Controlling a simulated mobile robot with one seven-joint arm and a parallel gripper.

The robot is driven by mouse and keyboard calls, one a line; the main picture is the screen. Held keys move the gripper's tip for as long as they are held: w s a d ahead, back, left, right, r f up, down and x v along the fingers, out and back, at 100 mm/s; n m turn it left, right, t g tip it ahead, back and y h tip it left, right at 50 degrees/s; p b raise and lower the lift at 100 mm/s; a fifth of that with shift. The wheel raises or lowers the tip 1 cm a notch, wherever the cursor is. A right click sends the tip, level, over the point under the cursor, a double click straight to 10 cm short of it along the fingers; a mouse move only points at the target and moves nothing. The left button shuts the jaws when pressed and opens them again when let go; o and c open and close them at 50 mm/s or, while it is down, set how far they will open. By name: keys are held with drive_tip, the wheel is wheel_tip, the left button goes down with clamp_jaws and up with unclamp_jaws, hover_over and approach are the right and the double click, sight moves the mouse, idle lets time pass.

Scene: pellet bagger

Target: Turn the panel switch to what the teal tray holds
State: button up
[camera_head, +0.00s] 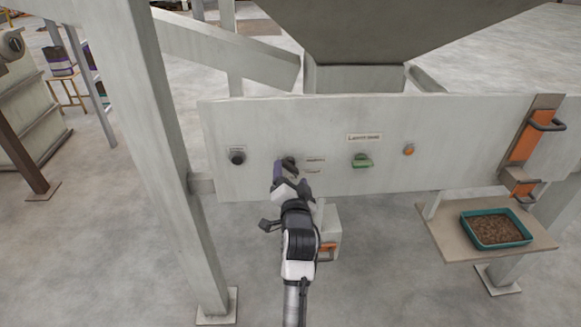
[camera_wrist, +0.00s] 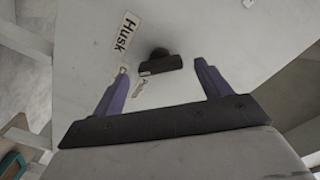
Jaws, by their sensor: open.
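The teal tray (camera_head: 466,226) sits on a shelf at the right and holds brown, crumbly material. The panel switch is a black knob (camera_head: 289,161) on the pale panel. In the wrist view the knob (camera_wrist: 159,63) shows a bar handle with a pale mark near its left end. A label reading "Husk" (camera_wrist: 125,32) is left of it; another label (camera_wrist: 138,88) is partly hidden. My gripper (camera_head: 291,176) is open in front of the knob. In the wrist view its purple fingers (camera_wrist: 162,72) stand either side of the knob, apart from it.
The panel (camera_head: 460,135) also carries another black knob (camera_head: 237,157) at left, a green handle (camera_head: 361,161), an orange button (camera_head: 408,150) and an orange bracket (camera_head: 524,142). A metal post (camera_head: 160,150) stands left of my arm. The hopper (camera_head: 390,30) hangs above.

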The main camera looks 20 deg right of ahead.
sight(290, 166)
drive_tip(key=shift+x, duration=1.2)
drive_tip(key=c, duration=1)
drive_tip(key=n+b, duration=0.3)
drive_tip(key=n, duration=0.1)
drive_tip(key=shift+a+f, duration=0.1)
drive_tip(key=shift+f, duration=0.1)
drive_tip(key=shift+r+n+b, duration=0.1)
drive_tip(key=shift+n+b, duration=1.35)
drive_tip(key=shift+n, duration=0.95)
